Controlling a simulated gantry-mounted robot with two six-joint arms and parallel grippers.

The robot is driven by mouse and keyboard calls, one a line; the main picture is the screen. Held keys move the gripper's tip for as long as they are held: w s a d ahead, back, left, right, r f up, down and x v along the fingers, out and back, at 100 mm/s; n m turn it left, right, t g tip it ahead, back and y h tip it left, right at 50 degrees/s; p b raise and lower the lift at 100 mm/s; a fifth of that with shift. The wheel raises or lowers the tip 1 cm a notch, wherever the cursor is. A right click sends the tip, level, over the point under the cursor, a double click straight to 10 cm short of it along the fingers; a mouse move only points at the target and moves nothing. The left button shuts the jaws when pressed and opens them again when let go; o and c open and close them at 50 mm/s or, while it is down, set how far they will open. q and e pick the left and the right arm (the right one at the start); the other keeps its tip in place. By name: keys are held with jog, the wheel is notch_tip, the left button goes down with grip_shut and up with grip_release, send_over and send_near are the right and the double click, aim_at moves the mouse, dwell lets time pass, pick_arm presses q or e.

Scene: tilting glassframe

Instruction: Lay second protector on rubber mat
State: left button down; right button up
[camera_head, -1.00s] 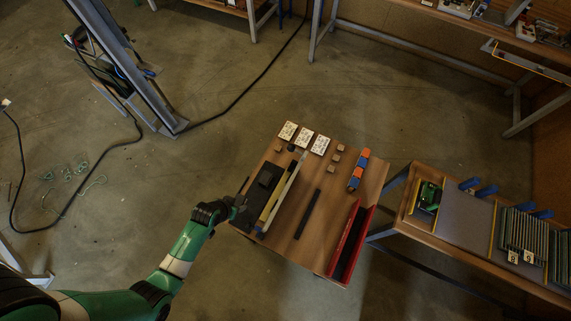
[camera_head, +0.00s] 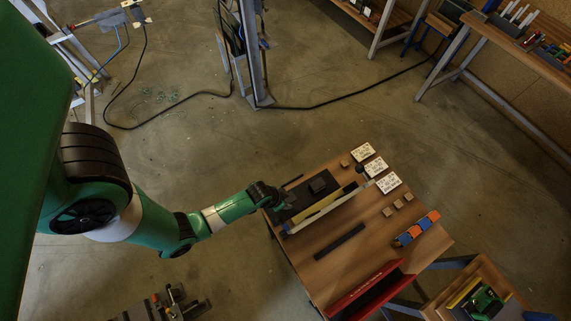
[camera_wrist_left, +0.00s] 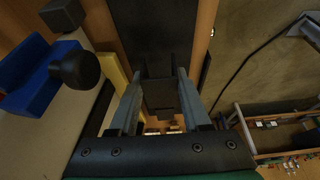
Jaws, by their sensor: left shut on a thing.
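My left gripper (camera_head: 277,197) is at the near left edge of the black rubber mat (camera_head: 291,212) on the wooden table. In the left wrist view its fingers (camera_wrist_left: 160,100) are shut on a small dark block, likely a protector (camera_wrist_left: 163,92). The mat (camera_wrist_left: 155,25) shows beyond that block. I cannot tell whether the held block touches the mat. A yellow strip (camera_head: 325,205) and a pale bar (camera_head: 322,215) lie beside the mat. My right gripper is not in view.
A black bar (camera_head: 338,242), a red channel (camera_head: 368,289) and an orange-and-blue object (camera_head: 417,228) lie on the table. White cards (camera_head: 376,167) and small wooden cubes (camera_head: 398,204) are towards the far side. Bare wood shows between them.

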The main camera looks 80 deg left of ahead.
pick_arm(q)
notch_tip(320, 180, down, 3)
jog(key=shift+f+b, duration=0.15)
jog(key=shift+b, duration=0.25)
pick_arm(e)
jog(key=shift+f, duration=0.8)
pick_arm(q)
jog(key=shift+f, duration=0.15)
jog(key=shift+c, duration=1.8)
grip_release()
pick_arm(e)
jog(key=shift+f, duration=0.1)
pick_arm(q)
jog(key=shift+r, duration=0.3)
jog(key=p+v, duration=0.8)
jog(key=v, duration=0.3)
jog(key=shift+s+r, duration=0.25)
jog(key=shift+r, duration=0.05)
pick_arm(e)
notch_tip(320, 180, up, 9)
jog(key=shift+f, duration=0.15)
